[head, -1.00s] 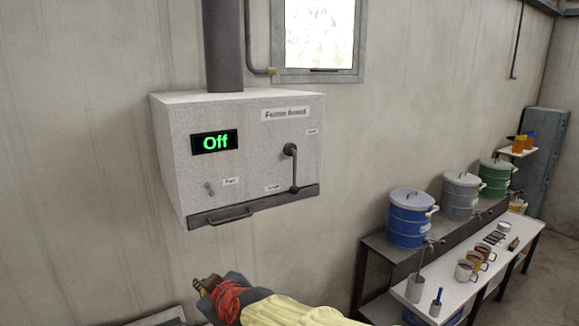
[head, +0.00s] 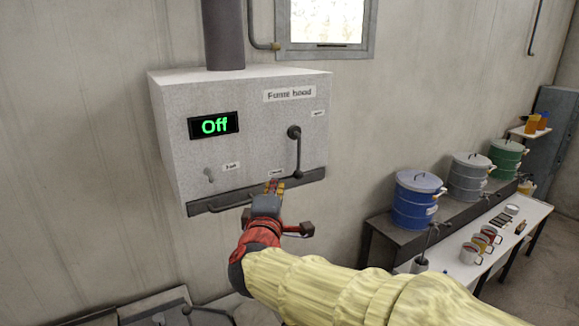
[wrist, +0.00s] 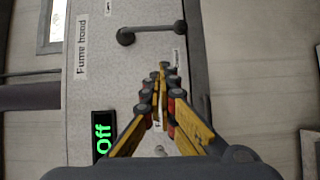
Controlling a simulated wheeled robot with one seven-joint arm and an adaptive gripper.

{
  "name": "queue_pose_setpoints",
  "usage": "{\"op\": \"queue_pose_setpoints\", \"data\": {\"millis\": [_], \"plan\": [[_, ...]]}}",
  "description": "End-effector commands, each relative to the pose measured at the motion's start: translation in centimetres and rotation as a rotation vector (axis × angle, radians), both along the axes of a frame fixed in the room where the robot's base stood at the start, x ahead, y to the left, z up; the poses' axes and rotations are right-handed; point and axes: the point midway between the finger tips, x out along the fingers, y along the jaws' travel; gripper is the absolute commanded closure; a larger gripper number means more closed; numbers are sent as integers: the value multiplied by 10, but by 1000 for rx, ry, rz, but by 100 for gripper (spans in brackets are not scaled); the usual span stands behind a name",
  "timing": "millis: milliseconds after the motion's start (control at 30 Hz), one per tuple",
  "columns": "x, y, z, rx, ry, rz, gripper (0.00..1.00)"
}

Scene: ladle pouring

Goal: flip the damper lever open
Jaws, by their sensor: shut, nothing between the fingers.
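The fume hood (head: 240,155) is a grey-white wall box with a display (head: 214,125) reading "Off" in green. Its damper lever (head: 298,152) is a dark bar on a round pivot, hanging down to a knob near the lower small label. In the wrist view, the lever (wrist: 152,30) lies across the top, beyond the fingertips. My gripper (head: 274,186) is shut and empty, in front of the hood's lower edge, to the left of and slightly below the lever's knob. In the wrist view, its fingertips (wrist: 163,70) meet short of the lever; I cannot tell the exact gap.
A small switch (head: 209,175) and a bar handle (head: 222,204) are on the hood's lower left. At right, a bench (head: 507,237) bears mugs, with blue, grey and green drums (head: 418,200) behind. The wall above the bench is clear.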

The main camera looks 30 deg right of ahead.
Motion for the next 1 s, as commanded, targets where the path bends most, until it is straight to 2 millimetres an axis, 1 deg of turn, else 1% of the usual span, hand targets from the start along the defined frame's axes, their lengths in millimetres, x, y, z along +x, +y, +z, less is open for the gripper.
{"op": "queue_pose_setpoints", "data": {"millis": [333, 467, 567, 900, 967, 1000], "plan": [[1, 0, 0, -3, 3, 1, 100], [8, -5, -1, -1, 3, 0, 100], [20, -13, -1, -2, 5, -1, 100], [77, -48, -2, -2, 4, -1, 100], [86, -54, -2, -2, 5, -1, 100], [88, -60, -2, -2, 2, -1, 100]]}}
